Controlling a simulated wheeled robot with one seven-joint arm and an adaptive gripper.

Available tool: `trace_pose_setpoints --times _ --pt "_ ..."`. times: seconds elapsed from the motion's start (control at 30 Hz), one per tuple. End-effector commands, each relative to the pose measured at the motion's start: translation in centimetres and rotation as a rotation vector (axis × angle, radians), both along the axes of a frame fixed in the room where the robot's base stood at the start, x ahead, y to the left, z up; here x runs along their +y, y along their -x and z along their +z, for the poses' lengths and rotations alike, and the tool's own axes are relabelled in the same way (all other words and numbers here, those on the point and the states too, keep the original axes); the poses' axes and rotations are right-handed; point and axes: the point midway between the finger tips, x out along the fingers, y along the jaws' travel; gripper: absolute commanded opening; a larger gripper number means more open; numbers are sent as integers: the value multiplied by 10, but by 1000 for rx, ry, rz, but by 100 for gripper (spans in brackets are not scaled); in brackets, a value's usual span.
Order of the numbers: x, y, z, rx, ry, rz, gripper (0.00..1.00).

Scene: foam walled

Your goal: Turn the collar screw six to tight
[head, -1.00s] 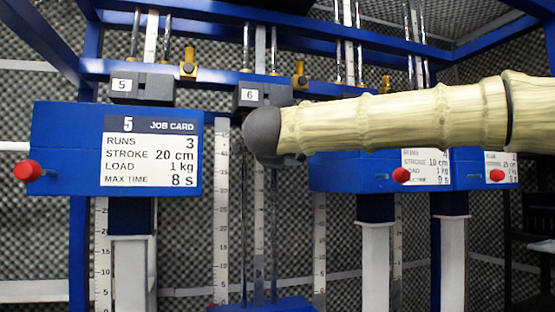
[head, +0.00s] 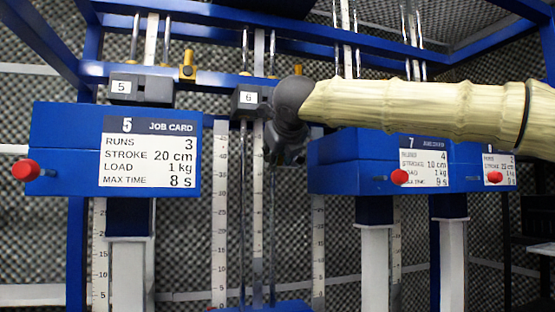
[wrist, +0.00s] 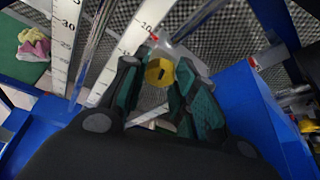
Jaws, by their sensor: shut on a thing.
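The collar marked six (head: 249,99) is a dark block on the vertical rods, left of my wrist in the head view. In the wrist view a yellow faceted knob (wrist: 160,71), apparently the collar screw, sits between the fingertips of my gripper (wrist: 158,80). The dark, green-padded fingers are shut on it from both sides. In the head view my gripper is mostly hidden behind my wrist and forearm, and the screw cannot be seen there. How tight the screw is does not show.
Collar five (head: 139,88) and its blue job-card box (head: 70,150) with a red knob (head: 26,170) stand left. Blue box seven (head: 340,160) stands close on the right. White scales (head: 220,220) and steel rods run beside collar six. A blue beam (head: 215,77) crosses behind.

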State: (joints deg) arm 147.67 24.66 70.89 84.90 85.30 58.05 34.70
Motion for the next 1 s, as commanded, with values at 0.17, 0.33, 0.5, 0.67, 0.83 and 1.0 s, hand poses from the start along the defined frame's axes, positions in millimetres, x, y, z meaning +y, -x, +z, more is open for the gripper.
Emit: trace_pose_setpoints --times 0.17,0.33,0.5,0.67,0.83,1.0 --pt "-2 -2 -3 49 -140 -1 4" --pt "-3 -2 -3 84 -248 -2 4" --pt "-4 -2 -3 109 -323 -2 4" --pt "-4 -2 -3 124 -364 -2 4" --pt "-4 -2 -3 130 -382 -2 4" --pt "-4 -2 -3 131 -384 -2 4"
